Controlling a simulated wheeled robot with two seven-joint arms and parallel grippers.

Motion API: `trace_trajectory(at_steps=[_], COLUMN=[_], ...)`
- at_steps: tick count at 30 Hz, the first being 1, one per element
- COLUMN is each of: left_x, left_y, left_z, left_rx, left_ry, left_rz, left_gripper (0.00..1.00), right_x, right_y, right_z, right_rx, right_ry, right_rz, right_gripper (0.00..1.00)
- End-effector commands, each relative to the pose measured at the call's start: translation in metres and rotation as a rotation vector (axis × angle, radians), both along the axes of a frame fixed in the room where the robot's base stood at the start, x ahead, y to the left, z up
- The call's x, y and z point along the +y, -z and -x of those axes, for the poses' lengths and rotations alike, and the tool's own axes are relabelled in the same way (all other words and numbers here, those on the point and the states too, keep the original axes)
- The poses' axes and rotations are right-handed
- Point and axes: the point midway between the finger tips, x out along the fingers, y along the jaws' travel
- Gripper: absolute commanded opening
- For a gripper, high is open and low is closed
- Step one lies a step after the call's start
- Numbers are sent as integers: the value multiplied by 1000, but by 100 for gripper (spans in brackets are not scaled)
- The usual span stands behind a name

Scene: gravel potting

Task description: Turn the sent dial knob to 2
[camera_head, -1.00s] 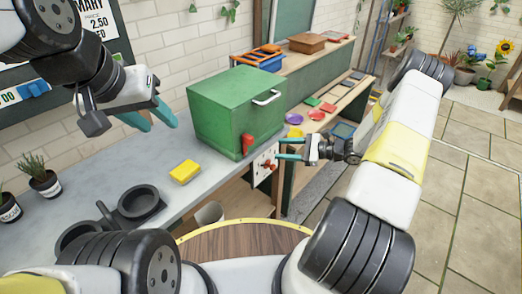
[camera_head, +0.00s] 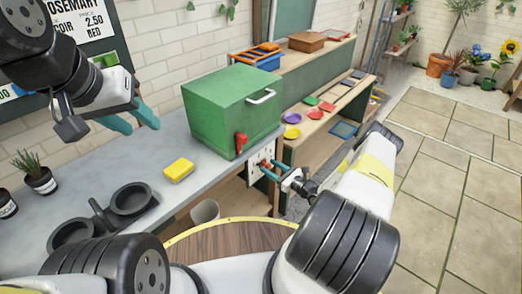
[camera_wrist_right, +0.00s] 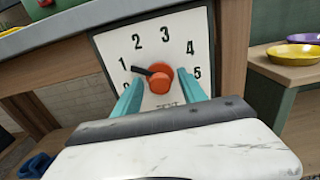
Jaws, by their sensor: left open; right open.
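The dial plate (camera_wrist_right: 188,45) is white with black numerals, fixed to the front of the bench; it also shows in the head view (camera_head: 254,171). Its knob (camera_wrist_right: 160,80) is orange-red with a dark pointer (camera_wrist_right: 141,71) directed left, near the 1. My right gripper (camera_wrist_right: 159,96) is open, its teal fingers on either side of the knob; I cannot tell whether they touch it. In the head view the right gripper (camera_head: 271,171) is at the plate. My left gripper (camera_head: 133,119) is open and empty above the bench at the left.
A green box (camera_head: 225,115) with a red lever (camera_head: 241,142) stands on the grey bench (camera_head: 120,165) above the dial. A yellow sponge-like block (camera_head: 179,170) and a black double-ring holder (camera_head: 128,200) lie on the bench. Colored saucers (camera_head: 292,118) sit on a shelf to the right.

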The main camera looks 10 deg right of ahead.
Motion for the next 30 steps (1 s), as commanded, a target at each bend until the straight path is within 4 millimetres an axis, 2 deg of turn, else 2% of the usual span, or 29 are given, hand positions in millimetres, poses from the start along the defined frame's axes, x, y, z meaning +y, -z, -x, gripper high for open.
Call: trace_trajectory(at_steps=[4, 12, 14, 20, 30], left_x=[0, 0, 0, 0, 0], left_y=[0, 0, 0, 0, 0], left_z=[0, 0, 0, 0, 0], left_rx=[0, 0, 0, 0, 0], left_ry=[0, 0, 0, 0, 0], left_rz=[0, 0, 0, 0, 0], left_gripper=[42, 42, 42, 42, 42], right_x=[8, 9, 9, 9, 8], right_y=[0, 0, 0, 0, 0], right_z=[-9, -11, -11, -11, -11], right_rx=[1, 1, 1, 1, 35], right_ry=[-2, -1, -1, -1, 0], right_rz=[1, 0, 1, 1, -45], right_gripper=[49, 49, 41, 2, 1])
